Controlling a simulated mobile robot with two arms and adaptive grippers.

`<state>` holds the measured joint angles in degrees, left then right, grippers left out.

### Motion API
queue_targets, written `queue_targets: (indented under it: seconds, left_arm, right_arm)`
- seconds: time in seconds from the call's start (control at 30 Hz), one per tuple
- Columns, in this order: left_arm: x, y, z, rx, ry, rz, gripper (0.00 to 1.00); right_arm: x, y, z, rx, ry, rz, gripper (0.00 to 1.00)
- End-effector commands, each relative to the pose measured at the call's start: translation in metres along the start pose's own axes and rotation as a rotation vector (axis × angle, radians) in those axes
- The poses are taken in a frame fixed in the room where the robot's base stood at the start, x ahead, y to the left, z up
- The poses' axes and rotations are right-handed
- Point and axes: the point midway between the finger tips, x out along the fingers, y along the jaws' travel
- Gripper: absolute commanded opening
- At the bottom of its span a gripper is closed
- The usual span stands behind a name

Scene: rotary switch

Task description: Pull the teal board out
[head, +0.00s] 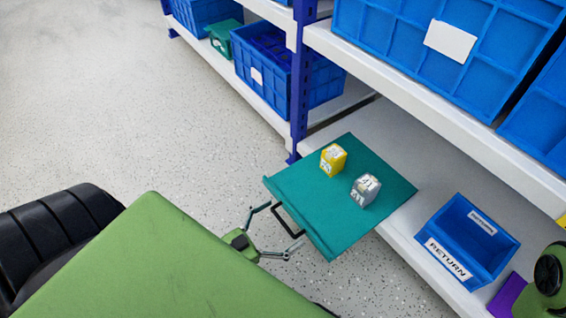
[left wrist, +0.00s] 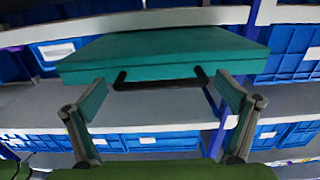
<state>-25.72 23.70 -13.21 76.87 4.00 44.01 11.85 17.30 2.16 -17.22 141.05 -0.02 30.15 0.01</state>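The teal board (head: 310,207) lies flat on the lower shelf, with its front part sticking out past the shelf edge. A black handle (head: 287,221) is on its front edge; it also shows in the left wrist view (left wrist: 160,84). A yellow block (head: 333,160) and a grey block (head: 365,190), both with printed labels, stand on the board. My left gripper (head: 284,222) is in front of the handle. Its fingers are spread wide, one on each side of the handle, and nothing is held between them. My right gripper is not in view.
A blue bin labelled RETURN (head: 467,240) stands on the shelf right of the board. A blue upright post (head: 300,80) rises behind the board. A white upper shelf (head: 440,105) carries blue crates. The speckled floor (head: 150,120) is clear at left.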

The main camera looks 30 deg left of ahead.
Motion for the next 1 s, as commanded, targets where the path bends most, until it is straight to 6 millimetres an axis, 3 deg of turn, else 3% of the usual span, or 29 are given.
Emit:
queue_targets:
  seconds: [0.23, 0.37, 0.8, 1.0]
  left_arm:
    - [-0.001, 0.0, 0.0, 0.0, -0.001, 0.0, 0.98]
    - [-0.012, 0.0, 0.001, 0.0, -0.004, -0.001, 0.98]
    - [-0.099, 0.0, 0.001, 0.0, -0.004, 0.0, 0.98]
    - [-0.118, 0.0, 0.0, 0.001, 0.0, 0.0, 0.98]
  right_arm:
    - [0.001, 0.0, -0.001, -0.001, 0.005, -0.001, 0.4]
    - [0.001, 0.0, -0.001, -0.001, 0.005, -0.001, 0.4]
    - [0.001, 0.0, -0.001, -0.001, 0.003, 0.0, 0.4]
    - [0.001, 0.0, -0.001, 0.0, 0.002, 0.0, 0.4]
